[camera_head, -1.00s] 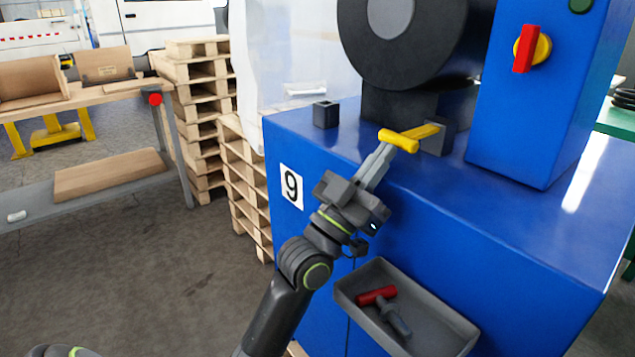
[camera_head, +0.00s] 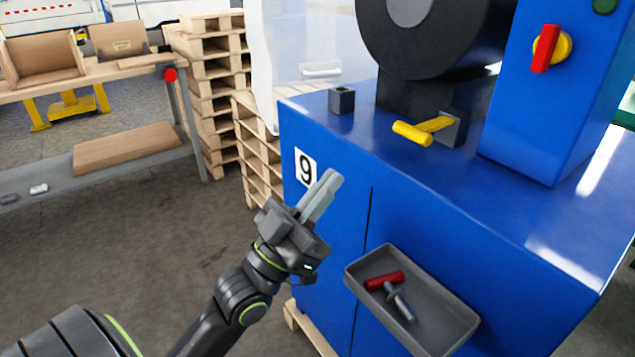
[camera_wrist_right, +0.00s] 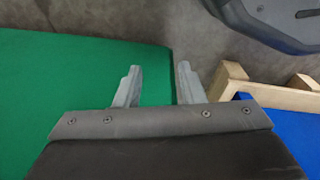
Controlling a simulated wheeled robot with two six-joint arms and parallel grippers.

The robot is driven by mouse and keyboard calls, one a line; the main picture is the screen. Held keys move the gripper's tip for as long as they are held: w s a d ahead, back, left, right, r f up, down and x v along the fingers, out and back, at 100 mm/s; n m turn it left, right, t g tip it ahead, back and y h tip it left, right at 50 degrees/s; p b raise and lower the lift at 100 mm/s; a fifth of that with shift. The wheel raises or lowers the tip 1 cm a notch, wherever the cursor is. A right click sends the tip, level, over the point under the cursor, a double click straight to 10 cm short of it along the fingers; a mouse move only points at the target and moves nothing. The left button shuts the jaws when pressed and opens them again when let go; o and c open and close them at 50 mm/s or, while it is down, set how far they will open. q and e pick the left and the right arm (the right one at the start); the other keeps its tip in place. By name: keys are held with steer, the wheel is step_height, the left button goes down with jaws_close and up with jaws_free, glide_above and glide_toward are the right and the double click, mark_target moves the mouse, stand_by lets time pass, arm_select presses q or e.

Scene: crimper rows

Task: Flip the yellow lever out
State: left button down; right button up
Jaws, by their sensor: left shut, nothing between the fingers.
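The yellow lever (camera_head: 424,130) sits on top of the blue machine (camera_head: 330,238), joined to a dark grey block (camera_head: 452,128). Its handle end points left and toward the machine's front edge. My left gripper (camera_head: 332,178) is shut and empty, in front of the machine's front face near the number 9 label. It is apart from the lever, below and to the left of it. My right gripper (camera_wrist_right: 156,82) shows in the right wrist view, open with nothing between its fingers.
A grey tray (camera_head: 362,282) on the machine's front holds a red-handled tool (camera_head: 392,290). A red and yellow switch (camera_head: 546,48) is on the upright cabinet. Wooden pallets (camera_head: 215,90) and a workbench (camera_head: 95,80) stand at left. Floor between is clear.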

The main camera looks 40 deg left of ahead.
arm_select(q)
steer(key=shift+s+a, duration=0.2)
steer(key=shift+s, duration=0.35)
arm_select(e)
steer(key=shift+s+d+f, duration=0.25)
steer(key=shift+s+f, duration=0.05)
steer(key=shift+f, duration=0.4)
